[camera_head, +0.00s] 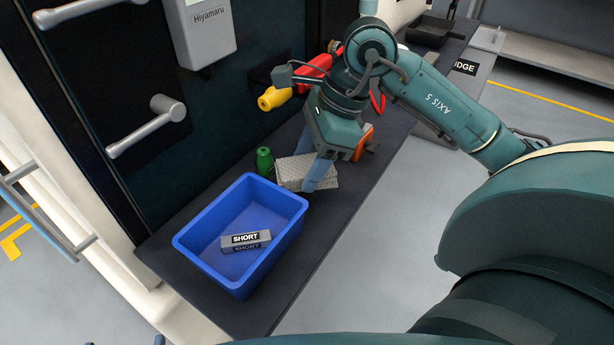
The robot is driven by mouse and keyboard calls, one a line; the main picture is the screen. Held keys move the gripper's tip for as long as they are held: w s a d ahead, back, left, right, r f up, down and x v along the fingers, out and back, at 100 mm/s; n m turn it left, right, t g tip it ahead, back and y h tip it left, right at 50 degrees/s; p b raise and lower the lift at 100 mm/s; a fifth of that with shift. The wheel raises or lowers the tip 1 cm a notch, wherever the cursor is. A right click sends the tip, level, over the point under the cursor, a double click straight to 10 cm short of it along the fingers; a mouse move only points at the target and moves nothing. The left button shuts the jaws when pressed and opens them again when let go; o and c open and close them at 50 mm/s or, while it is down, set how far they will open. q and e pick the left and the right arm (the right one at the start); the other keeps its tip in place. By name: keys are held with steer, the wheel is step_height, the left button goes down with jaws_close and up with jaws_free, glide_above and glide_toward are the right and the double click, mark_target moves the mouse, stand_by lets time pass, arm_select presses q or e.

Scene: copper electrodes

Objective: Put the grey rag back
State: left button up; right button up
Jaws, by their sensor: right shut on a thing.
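The grey rag (292,171) is a light grey, speckled, folded piece at the back part of the dark bench, beyond the blue bin. My right gripper (319,176) is over its right side, with bluish fingers pointing down, shut on the rag. The fingers and wrist hide part of its right end. Whether the rag touches the bench is hard to tell. Of my left gripper, at most two small blue tips show at the bottom left edge, too little to judge.
A blue bin (190,243) holding a grey block labelled SHORT (245,240) stands on the bench (258,311). A green bottle (264,161) is close left of the rag. Yellow (273,98) and red parts and an orange item (363,142) are near my wrist. A handled cabinet stands left.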

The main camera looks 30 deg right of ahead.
step_height(320, 180, down, 4)
steer(key=shift+r+b, duration=0.2)
steer(key=shift+b, duration=0.3)
arm_select(q)
steer(key=shift+w+d+t, duration=0.15)
steer(key=shift+w+t, duration=0.05)
steer(key=shift+t, duration=0.3)
arm_select(e)
steer(key=shift+w+f, duration=0.1)
steer(key=shift+w, duration=0.05)
steer(key=shift+f, duration=0.25)
steer(key=o, duration=0.9)
steer(key=shift+r, duration=0.1)
arm_select(q)
steer(key=shift+w, duration=0.1)
arm_select(e)
steer(key=shift+o, duration=0.2)
